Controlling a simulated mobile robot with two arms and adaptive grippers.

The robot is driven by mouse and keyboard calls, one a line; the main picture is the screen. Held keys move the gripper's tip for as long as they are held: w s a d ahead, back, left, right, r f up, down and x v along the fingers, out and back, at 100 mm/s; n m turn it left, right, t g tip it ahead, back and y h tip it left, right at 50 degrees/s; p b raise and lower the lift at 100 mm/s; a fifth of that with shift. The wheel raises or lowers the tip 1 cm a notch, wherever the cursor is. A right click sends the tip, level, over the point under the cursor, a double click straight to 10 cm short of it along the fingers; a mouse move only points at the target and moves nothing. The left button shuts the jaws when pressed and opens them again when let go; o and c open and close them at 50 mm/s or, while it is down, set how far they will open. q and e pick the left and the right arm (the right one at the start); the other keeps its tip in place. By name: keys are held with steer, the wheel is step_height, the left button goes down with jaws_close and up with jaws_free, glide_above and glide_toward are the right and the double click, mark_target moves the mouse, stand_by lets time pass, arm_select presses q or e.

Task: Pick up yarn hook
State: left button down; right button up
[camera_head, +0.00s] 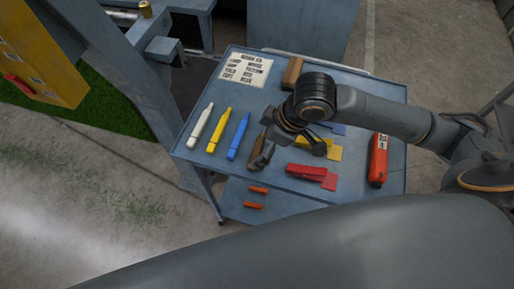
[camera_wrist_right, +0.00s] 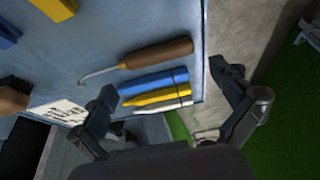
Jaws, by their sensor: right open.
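The yarn hook (camera_wrist_right: 155,54) has a brown wooden handle and a thin metal shaft with a bent tip. It lies on the blue cart top (camera_head: 290,192). In the head view only part of its brown handle (camera_head: 256,147) shows beside my right gripper (camera_head: 268,150), which hides the rest. In the right wrist view my right gripper (camera_wrist_right: 163,82) is open with nothing between its fingers. The handle lies beyond the fingertips, apart from them. My left gripper is not in view.
White (camera_head: 201,127), yellow (camera_head: 218,131) and blue (camera_head: 238,136) markers lie left of the hook. Orange pieces (camera_head: 254,204) lie on the lower shelf.

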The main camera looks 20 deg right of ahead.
mark_target(256, 151)
steer(key=x, duration=0.4)
steer(key=shift+d+f, duration=0.1)
steer(key=shift+f, duration=0.1)
steer(key=c, duration=0.9)
steer(key=shift+r, duration=0.15)
